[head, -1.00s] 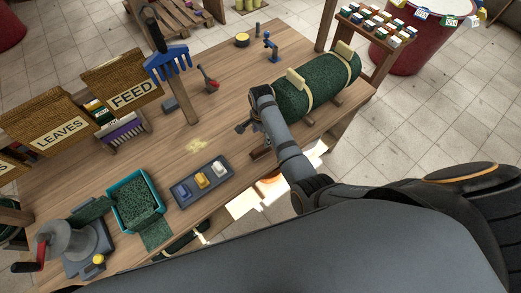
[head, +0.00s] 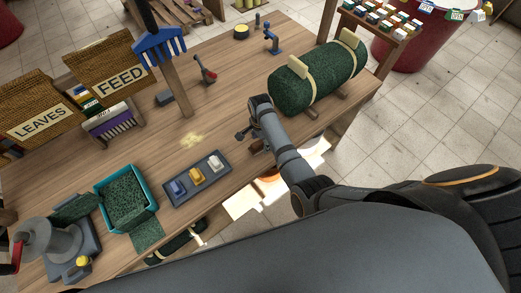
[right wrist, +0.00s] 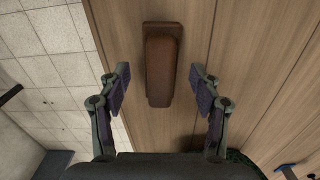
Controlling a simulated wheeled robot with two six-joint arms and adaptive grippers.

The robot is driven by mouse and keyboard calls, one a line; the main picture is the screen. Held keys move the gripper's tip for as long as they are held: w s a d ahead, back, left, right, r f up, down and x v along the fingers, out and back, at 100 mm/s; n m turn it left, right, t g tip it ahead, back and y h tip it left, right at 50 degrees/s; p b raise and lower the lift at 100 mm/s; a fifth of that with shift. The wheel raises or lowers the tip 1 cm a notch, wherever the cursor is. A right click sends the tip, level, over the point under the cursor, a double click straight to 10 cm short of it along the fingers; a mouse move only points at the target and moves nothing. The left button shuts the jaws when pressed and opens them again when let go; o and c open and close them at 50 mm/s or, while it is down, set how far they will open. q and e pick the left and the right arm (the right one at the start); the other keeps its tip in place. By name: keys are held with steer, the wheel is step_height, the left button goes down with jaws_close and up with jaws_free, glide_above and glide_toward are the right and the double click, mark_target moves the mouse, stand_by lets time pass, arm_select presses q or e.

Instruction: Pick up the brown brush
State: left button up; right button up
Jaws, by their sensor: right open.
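The brown brush (right wrist: 162,65) lies on the wooden table in the right wrist view, its long side pointing away from the gripper. In the head view only a small brown part (head: 256,146) shows beside my right gripper, near the table's front edge. My right gripper (right wrist: 160,88) is open, with one finger on each side of the brush's near end. The fingers stand apart from the brush, and nothing is held. In the head view the right gripper (head: 245,132) is partly hidden by its own arm. My left gripper is not in view.
A green wrapped roll (head: 318,78) lies right of the gripper. A grey tray with small blocks (head: 211,180) and a teal bin (head: 101,189) stand to the left. The middle of the table is mostly clear.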

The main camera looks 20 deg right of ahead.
steer(key=shift+f, duration=0.35)
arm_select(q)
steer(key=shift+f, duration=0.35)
arm_select(e)
steer(key=c, duration=1.3)
steer(key=shift+o, duration=0.2)
steer(key=shift+r, duration=0.55)
steer(key=w+a+r+b, duration=0.7)
steer(key=w+a+r, duration=0.1)
steer(key=w+r, duration=0.3)
steer(key=shift+w+r, duration=0.3)
steer(key=shift+r, duration=0.2)
steer(key=o, duration=0.6)
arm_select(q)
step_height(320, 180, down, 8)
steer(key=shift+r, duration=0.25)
arm_select(e)
steer(key=c, duration=0.4)
